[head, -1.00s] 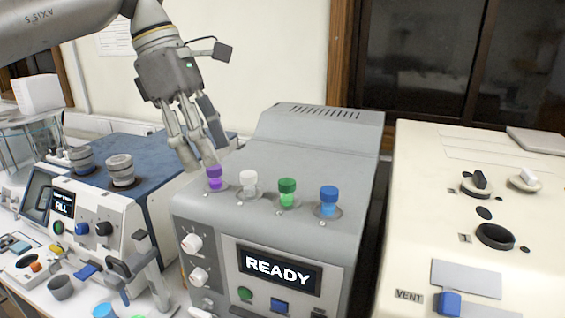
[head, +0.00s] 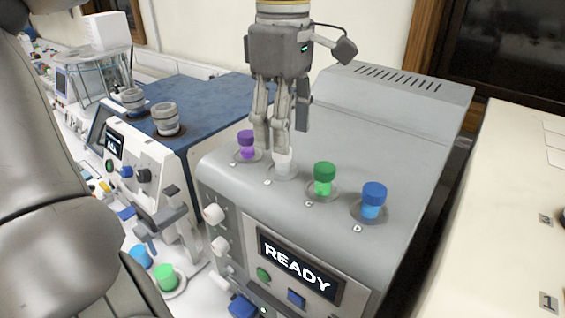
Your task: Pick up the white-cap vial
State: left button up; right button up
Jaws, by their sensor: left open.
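The white-cap vial (head: 284,163) stands upright in its socket on the sloped top of the grey machine (head: 400,132), second from the left in a row. My left gripper (head: 273,148) points down over it, fingers open. The fingers partly hide the vial's cap, and I cannot tell whether they touch it. My right gripper is not in view.
A purple-cap vial (head: 247,144) stands just left of the fingers. A green-cap vial (head: 324,178) and a blue-cap vial (head: 373,200) stand to the right. A blue-topped machine (head: 210,104) is at left, a cream machine (head: 500,215) at right.

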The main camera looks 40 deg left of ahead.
aim_at(282, 168)
pick_arm(q)
jog(key=f+p, duration=0.1)
jog(key=f, duration=0.3)
jog(key=shift+s+p, duration=0.2)
jog(key=shift+p, duration=0.2)
jog(key=shift+a+f, duration=0.1)
jog(key=shift+f, duration=0.4)
jog(key=shift+w, duration=0.1)
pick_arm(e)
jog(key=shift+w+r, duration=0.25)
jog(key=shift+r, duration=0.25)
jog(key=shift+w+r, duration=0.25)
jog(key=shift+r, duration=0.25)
pick_arm(q)
jog(key=c, duration=1.1)
jog(key=shift+r, duration=0.15)
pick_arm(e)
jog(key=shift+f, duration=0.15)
